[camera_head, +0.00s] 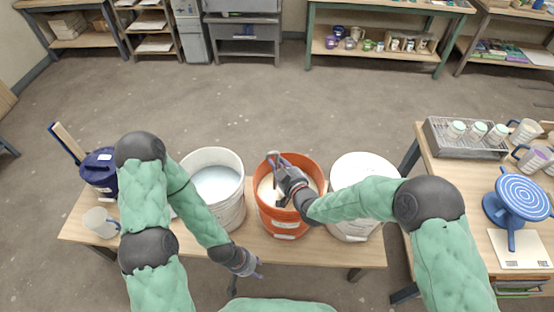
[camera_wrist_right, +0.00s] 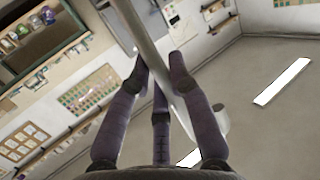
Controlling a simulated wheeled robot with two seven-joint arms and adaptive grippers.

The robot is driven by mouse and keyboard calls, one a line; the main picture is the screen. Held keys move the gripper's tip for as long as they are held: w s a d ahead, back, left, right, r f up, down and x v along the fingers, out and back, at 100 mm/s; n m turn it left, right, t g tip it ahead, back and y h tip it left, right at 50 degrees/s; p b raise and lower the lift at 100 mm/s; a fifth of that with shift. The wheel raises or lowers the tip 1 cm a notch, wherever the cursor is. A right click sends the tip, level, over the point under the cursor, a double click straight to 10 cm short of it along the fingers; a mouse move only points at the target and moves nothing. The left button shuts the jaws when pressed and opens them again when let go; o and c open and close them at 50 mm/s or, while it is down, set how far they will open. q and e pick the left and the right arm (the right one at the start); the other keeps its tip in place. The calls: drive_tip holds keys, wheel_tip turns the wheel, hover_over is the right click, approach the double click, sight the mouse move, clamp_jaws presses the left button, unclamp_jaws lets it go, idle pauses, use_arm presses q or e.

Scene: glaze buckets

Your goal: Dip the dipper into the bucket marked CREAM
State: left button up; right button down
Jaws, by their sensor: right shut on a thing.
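My right gripper (camera_head: 283,170) is over the orange bucket (camera_head: 262,205), shut on the grey metal dipper (camera_head: 268,160). In the right wrist view its fingers (camera_wrist_right: 160,85) close around the dipper's grey shaft (camera_wrist_right: 184,112). The dipper's lower end is hidden in the head view, so I cannot tell whether it touches the liquid. The orange bucket holds cream-coloured liquid and has a front label too small to read. My left gripper (camera_head: 250,268) hangs at the table's front edge, apart from the buckets; its jaw state is unclear.
A white bucket (camera_head: 232,212) with pale bluish liquid stands left of the orange one. A white-topped bucket (camera_head: 352,172) stands right, partly behind my right arm. A dark blue container (camera_head: 100,170) and a mug (camera_head: 98,222) are at far left. The right table (camera_head: 450,170) holds a jar rack.

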wheel_tip(320, 180, down, 12)
drive_tip(key=b, duration=1.1)
drive_tip(key=shift+w, duration=0.15)
drive_tip(key=shift+w+r, duration=0.1)
drive_tip(key=shift+r, duration=0.05)
idle(1.1)
idle(1.9)
